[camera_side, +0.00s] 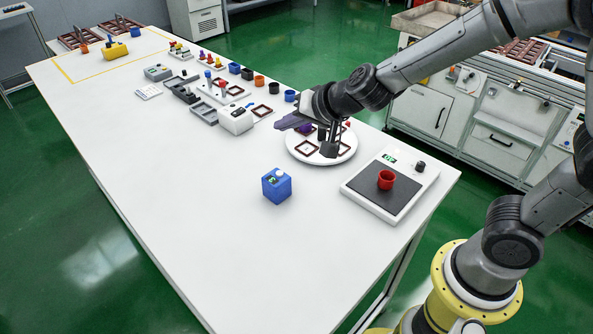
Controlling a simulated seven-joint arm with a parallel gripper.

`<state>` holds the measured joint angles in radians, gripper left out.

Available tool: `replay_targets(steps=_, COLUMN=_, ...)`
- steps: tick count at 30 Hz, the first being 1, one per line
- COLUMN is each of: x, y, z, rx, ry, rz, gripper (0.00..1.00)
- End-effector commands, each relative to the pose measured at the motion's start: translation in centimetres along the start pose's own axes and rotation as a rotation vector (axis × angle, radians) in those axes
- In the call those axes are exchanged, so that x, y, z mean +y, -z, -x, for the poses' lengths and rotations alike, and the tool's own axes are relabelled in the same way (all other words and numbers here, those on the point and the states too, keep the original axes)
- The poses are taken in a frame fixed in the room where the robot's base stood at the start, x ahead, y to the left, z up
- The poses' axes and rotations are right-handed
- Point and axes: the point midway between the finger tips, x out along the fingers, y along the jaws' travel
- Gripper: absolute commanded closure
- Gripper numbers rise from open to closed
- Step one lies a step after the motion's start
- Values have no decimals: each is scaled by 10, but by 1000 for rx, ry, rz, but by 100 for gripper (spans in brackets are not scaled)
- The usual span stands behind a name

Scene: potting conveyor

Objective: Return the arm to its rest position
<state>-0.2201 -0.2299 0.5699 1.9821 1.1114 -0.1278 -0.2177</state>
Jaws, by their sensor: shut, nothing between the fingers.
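My arm reaches in from the right. My gripper (329,151) points down over the white round turntable (322,161) at the right part of the white table. Its dark fingers are shut with nothing between them. It hides part of the turntable, so I cannot tell whether the fingertips touch it. Brown square frames (307,147) lie on the turntable, and a purple item (305,128) shows behind the gripper.
A red pot (386,180) stands on the dark plate of a scale (360,195), right of the turntable. A blue box (276,186) with a light button stands front left. Small pots, blocks and trays (204,113) line the far side. The near left table is clear.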

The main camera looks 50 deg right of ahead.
Motion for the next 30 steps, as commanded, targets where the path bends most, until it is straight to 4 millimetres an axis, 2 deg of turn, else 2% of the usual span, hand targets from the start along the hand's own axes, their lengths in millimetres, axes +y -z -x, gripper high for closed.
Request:
replay_targets(steps=1, x=-9, y=22, z=22, rx=46, ry=41, rz=8, gripper=100)
replay_targets(steps=2, x=-14, y=32, z=38, rx=64, ry=68, rz=26, gripper=100)
replay_targets(steps=3, x=-21, y=42, z=64, rx=79, ry=111, rz=65, gripper=100)
replay_targets(steps=5, x=-25, y=46, z=104, rx=78, ry=166, rz=155, gripper=100)
replay_targets(steps=6, x=-24, y=42, z=128, rx=66, ry=187, rz=219, gripper=100)
replay_targets(steps=8, x=-15, y=32, z=158, rx=41, ry=196, rz=317, gripper=100)
replay_targets(steps=9, x=-5, y=22, z=175, rx=17, ry=187, rz=381, gripper=100)
replay_targets(steps=11, x=15, y=6, z=197, rx=-23, ry=154, rz=474, gripper=100)
replay_targets(steps=12, x=31, y=-5, z=209, rx=-53, ry=120, rz=531, gripper=100)
replay_targets(steps=15, x=73, y=-30, z=229, rx=-140, ry=12, rz=643, gripper=100)
replay_targets(steps=18, x=110, y=-48, z=240, rx=-234, ry=-97, rz=712, gripper=100)
replay_targets(steps=21, x=134, y=-59, z=243, rx=-315, ry=-173, rz=737, gripper=100)
replay_targets(steps=24, x=141, y=-63, z=246, rx=-347, ry=-200, rz=737, gripper=100)
replay_targets(steps=30, x=141, y=-64, z=246, rx=-351, ry=-200, rz=730, gripper=100)
